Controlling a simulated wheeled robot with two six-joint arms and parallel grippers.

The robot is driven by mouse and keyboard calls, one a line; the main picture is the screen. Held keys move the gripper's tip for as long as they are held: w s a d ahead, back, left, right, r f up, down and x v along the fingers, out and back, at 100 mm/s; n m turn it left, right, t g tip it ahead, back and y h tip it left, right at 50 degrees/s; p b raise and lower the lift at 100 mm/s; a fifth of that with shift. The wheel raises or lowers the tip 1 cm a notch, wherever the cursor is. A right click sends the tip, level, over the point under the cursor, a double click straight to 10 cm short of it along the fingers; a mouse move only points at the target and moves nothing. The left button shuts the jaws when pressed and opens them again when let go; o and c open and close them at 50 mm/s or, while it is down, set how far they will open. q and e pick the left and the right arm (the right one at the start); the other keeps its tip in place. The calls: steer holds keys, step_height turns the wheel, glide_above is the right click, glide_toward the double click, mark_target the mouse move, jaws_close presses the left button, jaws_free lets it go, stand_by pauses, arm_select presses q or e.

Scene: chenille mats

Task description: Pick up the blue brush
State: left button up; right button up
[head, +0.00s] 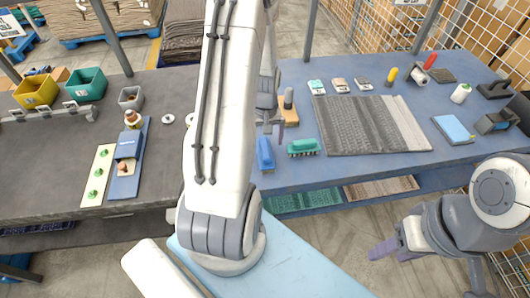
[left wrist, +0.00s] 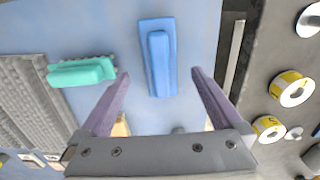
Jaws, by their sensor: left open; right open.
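The blue brush (head: 265,154) lies on the blue table near its front left edge, just right of my left arm in the head view. In the left wrist view the blue brush (left wrist: 158,60) is upright in the picture, ahead of and between the fingertips. My left gripper (head: 268,122) is open and empty above the table, partly hidden by its arm; its spread fingers show in the left wrist view (left wrist: 160,73). My right gripper (head: 394,252) is open and empty, low in front of the table at the right.
A green brush (head: 303,147) lies just right of the blue one. A wooden-based tool (head: 288,108) lies behind them. A grey striped mat (head: 365,125) covers the table's middle. A dark table (head: 50,150) with bins stands to the left, across a narrow gap.

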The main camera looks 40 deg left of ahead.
mark_target(265, 147)
arm_select(q)
steer(key=shift+f+p, duration=0.35)
steer(key=shift+f, duration=0.25)
steer(key=shift+f+p, duration=0.5)
steer(key=shift+f, duration=1.55)
steer(key=c, duration=1.5)
steer(key=shift+r, duration=0.15)
steer(key=shift+r, duration=0.55)
step_height(265, 147, up, 2)
steer(key=shift+w+a+r+b, duration=0.1)
steer(key=shift+r+b, duration=0.15)
steer(key=shift+b, duration=0.4)
steer(key=w+d+r+b, duration=0.2)
steer(key=d+r, duration=0.5)
steer(key=d, duration=0.4)
steer(key=shift+w+d, duration=0.25)
